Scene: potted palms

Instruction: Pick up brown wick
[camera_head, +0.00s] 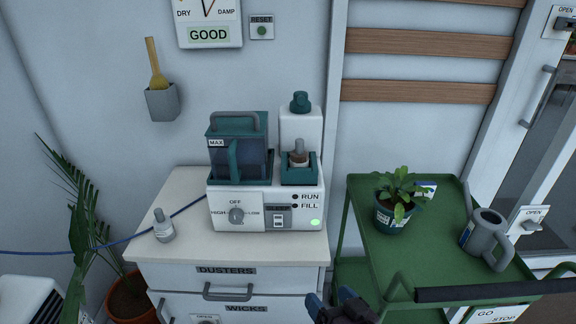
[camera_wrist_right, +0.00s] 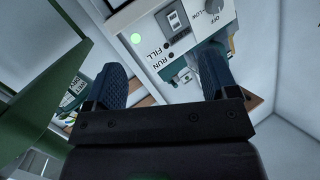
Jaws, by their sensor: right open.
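A brown wick-like piece with a grey stem (camera_head: 299,157) stands upright in a teal holder (camera_head: 300,177) on the right side of the white machine (camera_head: 262,216). My right gripper (camera_head: 331,297) is at the bottom of the head view, in front of the cabinet and well below and nearer than the brown piece. Its two dark blue fingers are apart with nothing between them. The right wrist view shows the open fingers (camera_wrist_right: 163,80) and the machine front (camera_wrist_right: 170,38) beyond, turned over. I cannot make out the brown piece clearly there. My left gripper is not in view.
A green cart (camera_head: 430,255) with a potted plant (camera_head: 396,205) and grey watering can (camera_head: 484,236) stands right.

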